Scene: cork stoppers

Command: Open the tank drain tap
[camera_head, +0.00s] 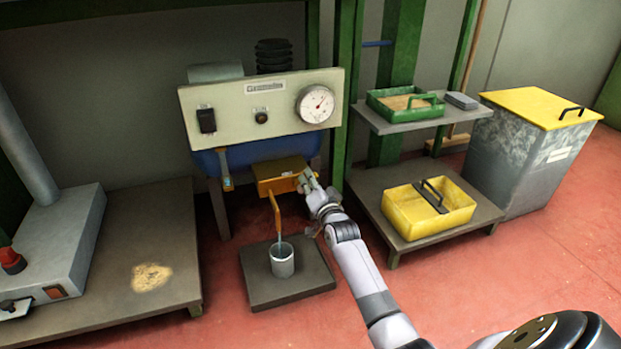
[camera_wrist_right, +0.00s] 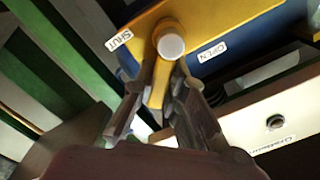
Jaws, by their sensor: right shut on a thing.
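The tank's yellow tap block (camera_head: 280,175) is mounted below the blue tank (camera_head: 240,155). In the right wrist view its yellow plate (camera_wrist_right: 200,22) has a SHUT label (camera_wrist_right: 118,40) at left and an OPEN label (camera_wrist_right: 212,50) at right. A yellow lever (camera_wrist_right: 157,88) hangs from a round grey pivot (camera_wrist_right: 171,46), pointing between the labels. My right gripper (camera_head: 308,182) is shut on this lever; it also shows in the wrist view (camera_wrist_right: 160,85). A yellow spout (camera_head: 275,213) hangs below the block, with a thin bluish stream (camera_head: 280,241) under it, reaching a grey cup (camera_head: 282,261).
The cup stands on a low dark platform (camera_head: 262,293). A panel with a gauge (camera_head: 316,104) is above the tap. A shelf at right holds a yellow tray (camera_head: 412,219) and a green tray (camera_head: 385,108). A bench (camera_head: 180,265) is at left.

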